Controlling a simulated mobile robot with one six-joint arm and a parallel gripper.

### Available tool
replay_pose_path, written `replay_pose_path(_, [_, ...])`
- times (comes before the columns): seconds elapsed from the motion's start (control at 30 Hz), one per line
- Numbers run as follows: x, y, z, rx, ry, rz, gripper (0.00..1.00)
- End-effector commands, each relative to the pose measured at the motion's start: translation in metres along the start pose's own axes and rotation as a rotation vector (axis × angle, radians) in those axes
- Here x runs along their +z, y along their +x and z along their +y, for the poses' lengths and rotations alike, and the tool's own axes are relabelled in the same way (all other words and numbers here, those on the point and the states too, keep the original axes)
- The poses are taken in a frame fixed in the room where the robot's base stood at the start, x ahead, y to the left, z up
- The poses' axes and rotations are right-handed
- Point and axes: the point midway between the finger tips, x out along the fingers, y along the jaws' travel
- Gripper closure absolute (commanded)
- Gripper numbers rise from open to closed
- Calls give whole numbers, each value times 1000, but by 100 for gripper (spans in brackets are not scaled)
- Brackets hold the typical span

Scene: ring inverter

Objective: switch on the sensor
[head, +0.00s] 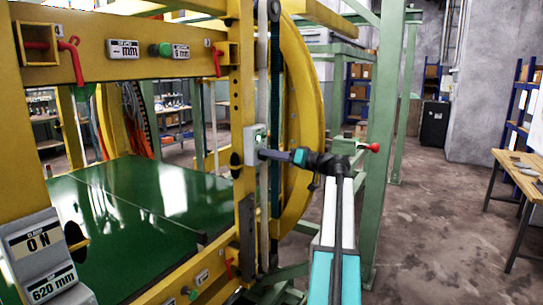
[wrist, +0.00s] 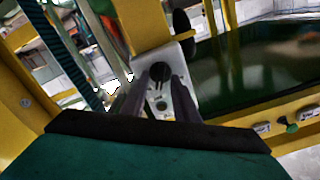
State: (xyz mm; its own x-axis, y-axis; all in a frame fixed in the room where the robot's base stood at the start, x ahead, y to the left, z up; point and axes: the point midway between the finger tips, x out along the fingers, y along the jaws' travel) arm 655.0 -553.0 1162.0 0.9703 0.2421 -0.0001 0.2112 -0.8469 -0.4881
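A small grey box with a green mark, which looks like the sensor (head: 256,133), is mounted on the yellow upright post. In the wrist view its pale face (wrist: 186,101) shows a dark round spot and smaller marks. My gripper (head: 264,154) reaches from the right, with its tips at or very near the lower part of the box. In the wrist view my gripper (wrist: 160,80) has two dark fingers apart, with the box's face visible between them. Whether the fingertips touch the box, I cannot tell. The fingers hide parts of its face.
A yellow ring (head: 303,120) and a green frame post (head: 384,110) stand close to my arm. A glossy green table (head: 140,205) lies left of the post. Red handles (head: 72,60) stick out at the upper left. Open floor (head: 440,220) is at the right, before a wooden bench (head: 520,170).

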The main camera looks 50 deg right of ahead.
Motion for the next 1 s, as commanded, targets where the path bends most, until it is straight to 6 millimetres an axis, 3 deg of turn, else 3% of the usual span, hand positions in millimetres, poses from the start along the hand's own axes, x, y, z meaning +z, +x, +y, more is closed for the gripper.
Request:
replay_pose_path(0.2, [0,0,0,1,0,0,73])
replay_pose_path(0.4, [0,-1,0,1,0,1,100])
replay_pose_path(0.67, [0,-1,1,1,21,1,100])
replay_pose_path(1.0, [-1,-2,2,1,177,1,100])
